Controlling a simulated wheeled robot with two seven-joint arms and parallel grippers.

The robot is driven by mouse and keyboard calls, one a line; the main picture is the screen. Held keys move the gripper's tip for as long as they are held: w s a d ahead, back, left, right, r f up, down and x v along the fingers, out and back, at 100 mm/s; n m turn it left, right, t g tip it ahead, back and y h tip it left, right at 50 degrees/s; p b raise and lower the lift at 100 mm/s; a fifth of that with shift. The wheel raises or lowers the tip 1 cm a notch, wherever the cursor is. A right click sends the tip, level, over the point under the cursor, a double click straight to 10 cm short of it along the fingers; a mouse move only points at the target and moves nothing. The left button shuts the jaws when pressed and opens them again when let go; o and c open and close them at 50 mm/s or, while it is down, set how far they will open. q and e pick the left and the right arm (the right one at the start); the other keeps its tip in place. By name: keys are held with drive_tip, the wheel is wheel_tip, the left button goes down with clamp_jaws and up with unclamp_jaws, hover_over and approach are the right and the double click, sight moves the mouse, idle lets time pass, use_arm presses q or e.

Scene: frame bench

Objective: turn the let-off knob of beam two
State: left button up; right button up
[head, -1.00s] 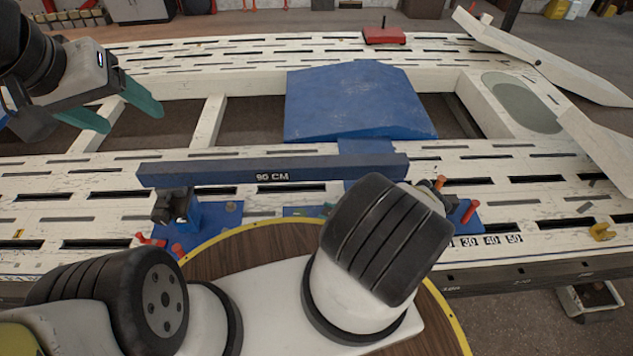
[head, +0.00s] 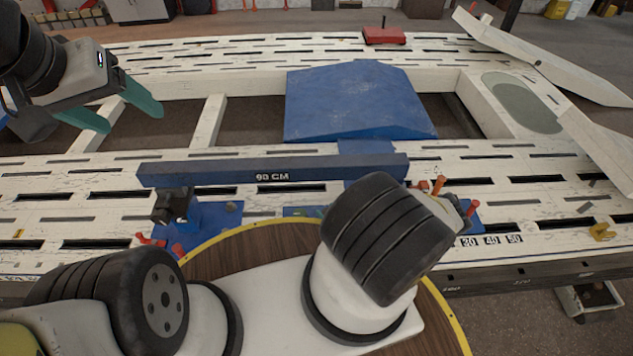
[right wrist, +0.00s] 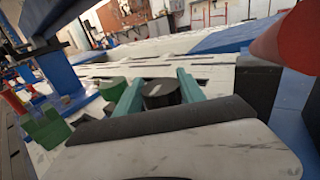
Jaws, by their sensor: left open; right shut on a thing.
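A dark round knob (right wrist: 160,94) stands between the teal fingers of my right gripper (right wrist: 160,84) in the right wrist view, and the gripper is shut on it. In the head view my right arm hides the knob and that gripper. A long blue beam (head: 220,172) with a "90 CM" label lies across the near side of the white slotted frame bench. No beam number is readable. My left gripper (head: 132,120) is open and empty above the bench at the left.
A big blue ramp-shaped block (head: 350,105) stands mid-bench. A red block (head: 384,35) sits at the far edge. Red and orange pegs (head: 438,187) stick up beside my right arm. A green block (right wrist: 47,130) is left of the right gripper.

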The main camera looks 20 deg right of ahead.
drive_tip(key=shift+m+h, duration=0.4)
drive_tip(key=shift+h, duration=0.2)
drive_tip(key=o, duration=1.4)
drive_tip(key=v, duration=0.8)
drive_tip(key=shift+a+f, duration=0.1)
